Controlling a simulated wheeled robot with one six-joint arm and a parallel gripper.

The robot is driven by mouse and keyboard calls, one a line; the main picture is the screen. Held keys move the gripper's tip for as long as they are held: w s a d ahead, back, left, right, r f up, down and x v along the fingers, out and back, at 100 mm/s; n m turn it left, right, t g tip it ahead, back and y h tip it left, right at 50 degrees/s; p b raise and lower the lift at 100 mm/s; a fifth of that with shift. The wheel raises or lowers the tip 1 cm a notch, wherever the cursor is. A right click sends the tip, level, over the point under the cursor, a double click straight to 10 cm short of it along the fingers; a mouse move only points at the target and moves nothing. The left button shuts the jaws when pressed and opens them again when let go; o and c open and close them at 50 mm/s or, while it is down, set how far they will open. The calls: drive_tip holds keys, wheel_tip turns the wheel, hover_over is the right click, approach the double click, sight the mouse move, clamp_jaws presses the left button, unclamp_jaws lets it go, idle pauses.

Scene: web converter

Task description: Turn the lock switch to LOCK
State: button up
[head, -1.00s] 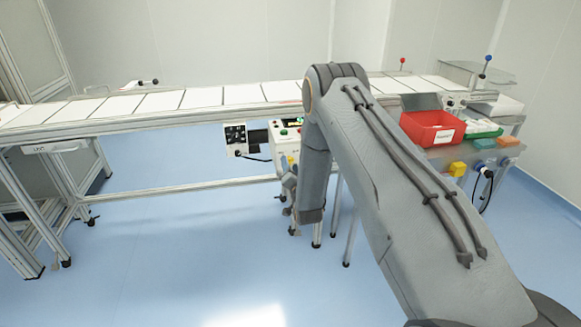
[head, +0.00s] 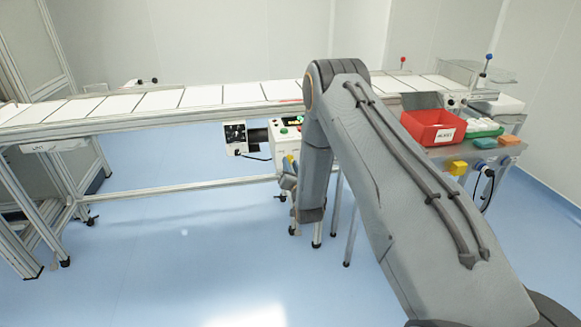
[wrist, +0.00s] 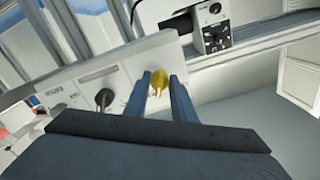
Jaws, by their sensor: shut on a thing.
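A yellow knob (wrist: 159,79), which looks like the lock switch, sits on the pale panel (wrist: 133,72) of a control box in the wrist view. My gripper (wrist: 161,76) has its two blue-grey fingers on either side of the knob and is shut on it. The label and exact angle of the knob cannot be read. In the head view the control box (head: 283,133), with green and red buttons on top, stands below the conveyor. My arm hides its right part, and my gripper (head: 289,168) shows only partly at its front.
A black rotary knob (wrist: 104,97) sits left of my fingers on the same panel. A black-faced unit (wrist: 214,38) is mounted beyond it. The conveyor (head: 190,97) runs above. A red bin (head: 433,127) stands at the right. Floor at left is clear.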

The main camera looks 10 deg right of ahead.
drive_tip(key=n, duration=0.3)
drive_tip(key=shift+d+n+b, duration=0.1)
drive_tip(key=shift+n+b, duration=0.3)
drive_tip(key=n+b, duration=0.1)
drive_tip(key=n, duration=0.6)
drive_tip(key=shift+d, duration=0.1)
drive_tip(key=shift+n+b, duration=0.4)
drive_tip(key=shift+n, duration=1.3)
drive_tip(key=o, duration=1)
